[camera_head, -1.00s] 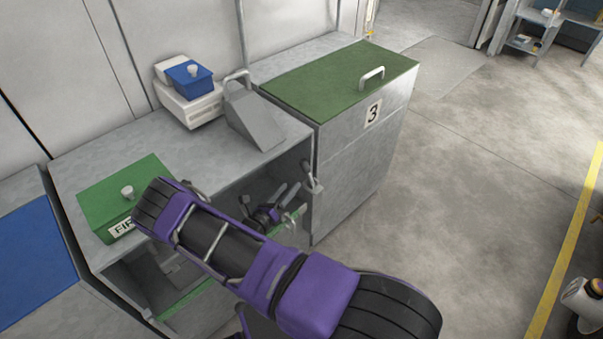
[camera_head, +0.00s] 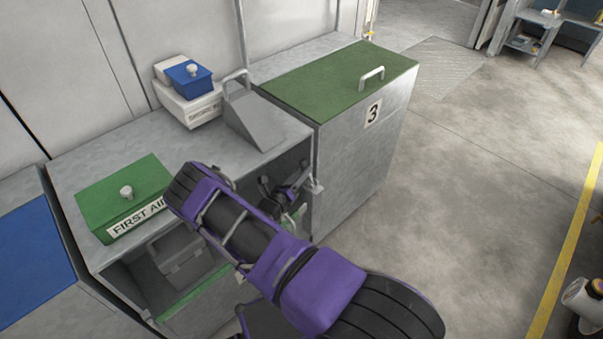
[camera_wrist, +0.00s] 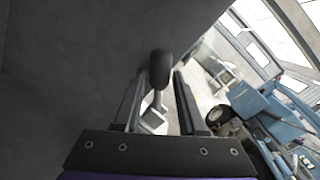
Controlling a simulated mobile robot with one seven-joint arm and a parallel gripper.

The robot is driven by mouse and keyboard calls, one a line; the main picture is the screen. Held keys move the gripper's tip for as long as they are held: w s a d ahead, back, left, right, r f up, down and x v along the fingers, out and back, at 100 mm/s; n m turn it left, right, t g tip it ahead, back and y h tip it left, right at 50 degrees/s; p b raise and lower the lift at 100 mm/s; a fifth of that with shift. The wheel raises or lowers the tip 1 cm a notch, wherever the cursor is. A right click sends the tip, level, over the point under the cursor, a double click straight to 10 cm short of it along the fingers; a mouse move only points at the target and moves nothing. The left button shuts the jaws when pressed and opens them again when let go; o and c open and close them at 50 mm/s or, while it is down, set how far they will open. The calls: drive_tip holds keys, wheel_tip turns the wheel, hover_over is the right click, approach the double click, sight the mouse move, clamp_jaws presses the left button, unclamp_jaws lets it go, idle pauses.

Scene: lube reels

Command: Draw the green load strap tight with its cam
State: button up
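The green strap (camera_head: 195,292) runs as a flat band across the front of the open cabinet bay, partly hidden behind my arm. At the bay's right post is the metal cam fitting (camera_head: 316,187). My gripper (camera_head: 298,182) is inside the bay's right side, close to this fitting. In the wrist view, a dark rounded knob (camera_wrist: 161,68) on a pale metal lever (camera_wrist: 154,112) shows between the two fingers of my gripper (camera_wrist: 160,78). The fingers stand apart, with narrow gaps beside the knob. I cannot tell whether either finger touches it.
A green first aid box (camera_head: 124,198), a white case with a blue box (camera_head: 189,77) and a grey wedge (camera_head: 253,118) stand on the cabinet top. A grey box (camera_head: 180,258) is inside the bay. The cabinet numbered 3 (camera_head: 352,160) stands close at right.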

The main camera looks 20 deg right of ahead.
clamp_jaws()
idle(1.1)
